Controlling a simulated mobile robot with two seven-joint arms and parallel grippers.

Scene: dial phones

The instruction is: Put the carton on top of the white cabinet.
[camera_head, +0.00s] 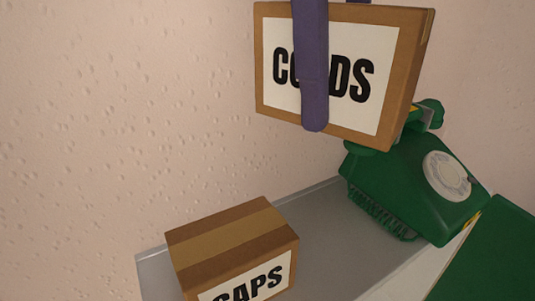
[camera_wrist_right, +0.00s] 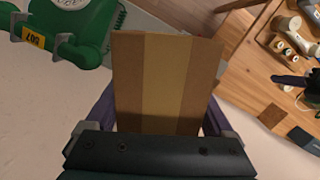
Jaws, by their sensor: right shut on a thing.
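A brown carton (camera_head: 390,80) with a white label reading "CO", a hidden letter, then "DS" is held in the air at the top of the head view. My right gripper (camera_head: 315,100) is shut on it; one purple finger lies across the label and hides part of the word. In the right wrist view the carton (camera_wrist_right: 160,80) shows its taped face between the fingers. A grey top (camera_head: 320,240) with a pale side, seemingly the white cabinet, lies below, apart from the carton. My left gripper is not in view.
A second carton (camera_head: 230,245) labelled "CAPS" stands on the grey top at the front left. A green dial phone (camera_head: 400,190) stands at the right. Bare surface lies between them. A green flat object (camera_head: 495,255) is at lower right. A textured wall is behind.

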